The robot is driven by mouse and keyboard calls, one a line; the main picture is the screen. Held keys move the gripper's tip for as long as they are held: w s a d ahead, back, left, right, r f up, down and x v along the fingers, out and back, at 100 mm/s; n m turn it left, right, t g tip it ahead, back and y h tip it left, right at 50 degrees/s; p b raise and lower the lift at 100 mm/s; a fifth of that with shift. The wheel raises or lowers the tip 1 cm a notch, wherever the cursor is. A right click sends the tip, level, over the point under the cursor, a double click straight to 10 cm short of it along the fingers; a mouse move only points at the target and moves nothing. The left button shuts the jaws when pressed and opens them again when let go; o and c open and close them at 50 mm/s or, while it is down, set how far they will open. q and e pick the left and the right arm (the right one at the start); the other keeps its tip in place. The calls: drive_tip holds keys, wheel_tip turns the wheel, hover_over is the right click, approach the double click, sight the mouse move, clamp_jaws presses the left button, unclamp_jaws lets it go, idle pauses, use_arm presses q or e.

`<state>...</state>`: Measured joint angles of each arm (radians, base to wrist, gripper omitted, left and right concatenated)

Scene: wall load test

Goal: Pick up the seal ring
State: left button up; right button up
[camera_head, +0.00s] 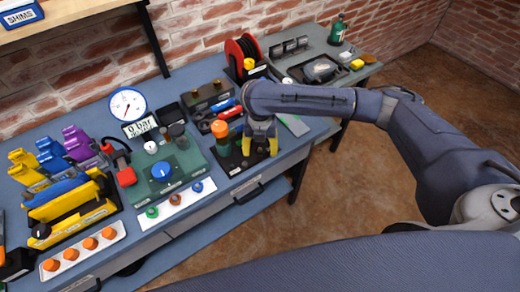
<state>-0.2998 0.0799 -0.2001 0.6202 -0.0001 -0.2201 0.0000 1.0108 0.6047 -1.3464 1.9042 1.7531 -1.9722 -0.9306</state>
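I cannot tell for certain which thing is the seal ring. A white strip at the bench's front edge bears small round pieces: a green one (152,212), a reddish one (175,200) and a blue one (197,187). My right gripper (260,148) points down over a black tray (232,160), right of that strip. Its two yellow fingers are apart. No held thing shows between them, though the space between is small and partly dark. My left gripper is not in view.
An orange-topped cylinder (220,130) stands just left of my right gripper. A green block with a blue knob (162,170), a dial gauge (128,104) and a red reel (241,52) crowd the bench. A white tray (84,254) holds several orange pieces.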

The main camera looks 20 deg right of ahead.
drive_tip(key=c, duration=0.9)
drive_tip(key=shift+r, duration=0.15)
wheel_tip(320, 180, up, 20)
idle(0.5)
